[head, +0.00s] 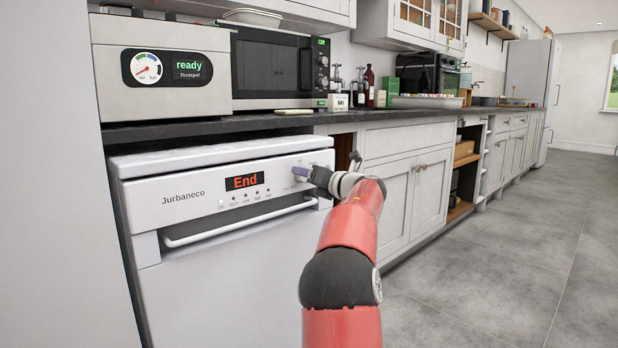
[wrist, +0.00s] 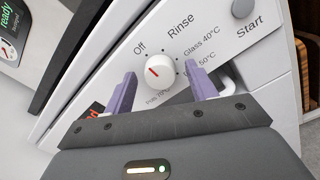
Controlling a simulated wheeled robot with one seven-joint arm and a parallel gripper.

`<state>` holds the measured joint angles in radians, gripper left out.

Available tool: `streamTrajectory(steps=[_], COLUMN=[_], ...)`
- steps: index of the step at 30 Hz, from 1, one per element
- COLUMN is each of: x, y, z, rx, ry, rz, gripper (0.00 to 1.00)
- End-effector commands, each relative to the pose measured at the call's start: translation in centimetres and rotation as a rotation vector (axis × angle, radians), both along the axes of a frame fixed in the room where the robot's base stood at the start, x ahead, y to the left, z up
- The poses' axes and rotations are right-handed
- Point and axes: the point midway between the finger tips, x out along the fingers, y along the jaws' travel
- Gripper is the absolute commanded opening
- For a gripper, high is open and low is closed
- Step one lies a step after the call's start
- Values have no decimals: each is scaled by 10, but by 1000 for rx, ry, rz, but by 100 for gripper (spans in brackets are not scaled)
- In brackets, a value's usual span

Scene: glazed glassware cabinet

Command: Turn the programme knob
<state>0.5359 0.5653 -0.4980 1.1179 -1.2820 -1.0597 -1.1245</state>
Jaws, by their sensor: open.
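The programme knob (wrist: 163,72) is a round white knob with a red mark on the dishwasher's front panel. In the wrist view its red mark lies on the left part of its face, on the side towards the "Off" label. Labels "Off", "Rinse", "Glass 40°C" and one ending "50°C" ring it; a lower label is partly hidden. My gripper (wrist: 161,78) is open, with one purple finger on each side of the knob. Contact cannot be told. In the head view my gripper (head: 302,172) is at the panel's right end and mostly hides the knob.
The dishwasher display (head: 245,181) reads "End". A Start button (wrist: 243,8) is above right of the knob in the wrist view. A white door handle (head: 240,222) runs below the panel. The worktop (head: 255,122) overhangs above. Floor to the right is clear.

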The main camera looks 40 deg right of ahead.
Motion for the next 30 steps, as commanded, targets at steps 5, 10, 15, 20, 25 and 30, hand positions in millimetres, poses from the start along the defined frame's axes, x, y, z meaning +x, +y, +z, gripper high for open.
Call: streamTrajectory(steps=[5, 10, 15, 20, 25, 30], x=[-13, -42, -67, -77, -78, -78], y=[-1, -4, -6, -6, -6, -6], z=[2, 1, 0, 0, 0, 0], rx=[0, 1, 0, 1, 0, 0], ry=[-2, -1, -1, 0, 0, 0], rz=[-1, -2, -3, 0, 0, 0], gripper=[57, 57, 57, 57, 57, 57])
